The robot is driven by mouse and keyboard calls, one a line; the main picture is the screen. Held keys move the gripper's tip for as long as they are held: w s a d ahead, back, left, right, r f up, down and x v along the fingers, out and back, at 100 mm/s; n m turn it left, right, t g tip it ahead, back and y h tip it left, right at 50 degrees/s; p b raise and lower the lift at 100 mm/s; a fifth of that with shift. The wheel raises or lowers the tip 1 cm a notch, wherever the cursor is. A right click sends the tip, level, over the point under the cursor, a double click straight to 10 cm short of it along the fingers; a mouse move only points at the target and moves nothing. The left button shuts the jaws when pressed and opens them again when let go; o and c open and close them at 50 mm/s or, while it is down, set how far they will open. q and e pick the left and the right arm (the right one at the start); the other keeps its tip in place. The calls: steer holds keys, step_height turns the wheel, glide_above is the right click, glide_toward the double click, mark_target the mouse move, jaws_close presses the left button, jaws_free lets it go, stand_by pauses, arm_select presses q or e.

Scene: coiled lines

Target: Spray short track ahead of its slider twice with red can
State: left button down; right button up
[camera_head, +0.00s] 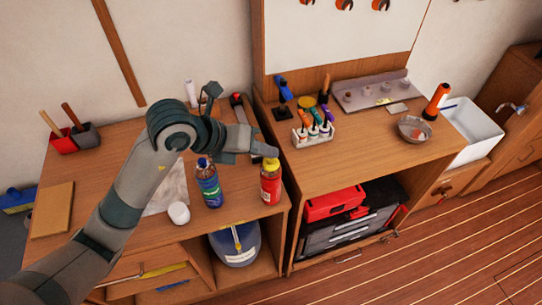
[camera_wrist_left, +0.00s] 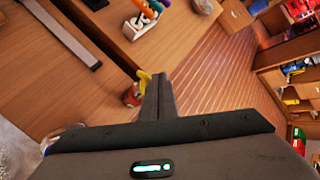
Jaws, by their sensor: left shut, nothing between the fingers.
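The red can (camera_head: 270,186), with a yellow top, stands upright at the front right of the left bench. My left gripper (camera_head: 273,151) is shut and empty, its tips close to the can's top; I cannot tell if they touch. In the left wrist view the shut fingers (camera_wrist_left: 158,92) lie just right of the can (camera_wrist_left: 131,98), which they partly hide. A narrow dark track with a red piece (camera_head: 237,100) lies behind my arm, partly hidden. A dark-edged strip (camera_wrist_left: 66,36), likely this track, crosses the bench in the wrist view. My right gripper is not in view.
A blue bottle (camera_head: 209,185) and a white round container (camera_head: 179,212) stand left of the can. The right bench holds a rack of coloured markers (camera_head: 313,133), a metal plate with knobs (camera_head: 372,92), a bowl (camera_head: 413,129) and an orange cylinder (camera_head: 435,101).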

arm_select(q)
steer(key=shift+f, duration=0.2)
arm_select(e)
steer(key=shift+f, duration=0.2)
arm_select(q)
steer(key=shift+f+b, duration=0.3)
steer(key=shift+b, duration=0.15)
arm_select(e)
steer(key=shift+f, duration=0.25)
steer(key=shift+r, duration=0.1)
